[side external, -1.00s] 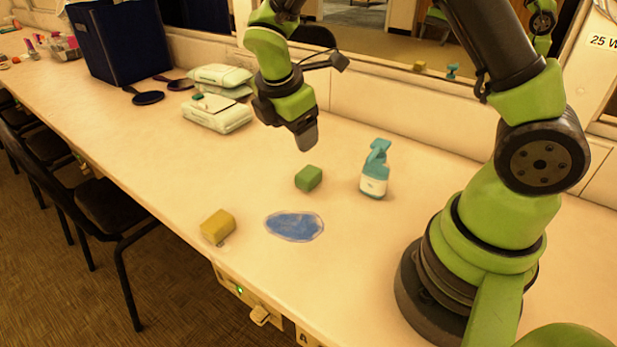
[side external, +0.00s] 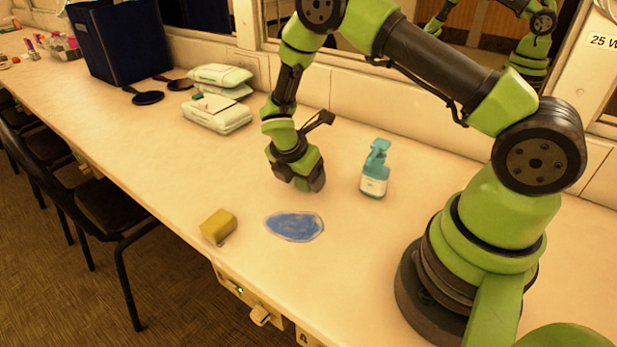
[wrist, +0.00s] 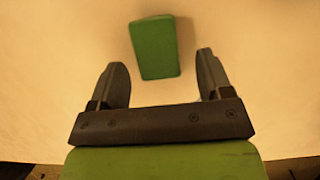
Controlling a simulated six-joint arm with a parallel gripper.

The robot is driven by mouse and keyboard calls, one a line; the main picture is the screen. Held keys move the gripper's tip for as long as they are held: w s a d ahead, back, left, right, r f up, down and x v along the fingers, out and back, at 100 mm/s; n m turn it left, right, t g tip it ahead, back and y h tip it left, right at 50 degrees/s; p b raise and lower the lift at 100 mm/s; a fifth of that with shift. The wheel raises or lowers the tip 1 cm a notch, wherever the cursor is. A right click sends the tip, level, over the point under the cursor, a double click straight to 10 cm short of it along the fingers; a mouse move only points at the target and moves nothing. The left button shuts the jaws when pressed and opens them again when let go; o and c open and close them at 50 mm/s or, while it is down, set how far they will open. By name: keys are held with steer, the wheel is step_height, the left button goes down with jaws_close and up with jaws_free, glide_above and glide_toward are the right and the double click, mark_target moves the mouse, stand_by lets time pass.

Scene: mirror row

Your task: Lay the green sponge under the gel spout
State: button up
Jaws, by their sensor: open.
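My gripper (side external: 308,184) is low over the counter, pointing down, with its jaws open and empty. In the wrist view, the green sponge (wrist: 155,48) lies on the counter just ahead of and between the two open fingers (wrist: 162,62), slightly tilted, with gaps on both sides. In the side view the sponge is hidden behind my gripper. A white bottle with a teal spouted head (side external: 375,168) stands upright to the right of my gripper. Its spout points left. I cannot read its label.
A flat blue patch (side external: 294,226) lies in front of my gripper. A yellow sponge-like block (side external: 218,226) sits near the counter's front edge. White packs (side external: 217,114), dark hand mirrors (side external: 148,97) and a navy bin (side external: 118,42) stand farther left. Wall mirrors line the back.

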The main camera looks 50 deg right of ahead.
steer(key=shift+d+f, duration=0.1)
steer(key=shift+f, duration=0.2)
steer(key=c, duration=1.1)
steer(key=shift+o, duration=0.2)
steer(key=shift+r, duration=0.1)
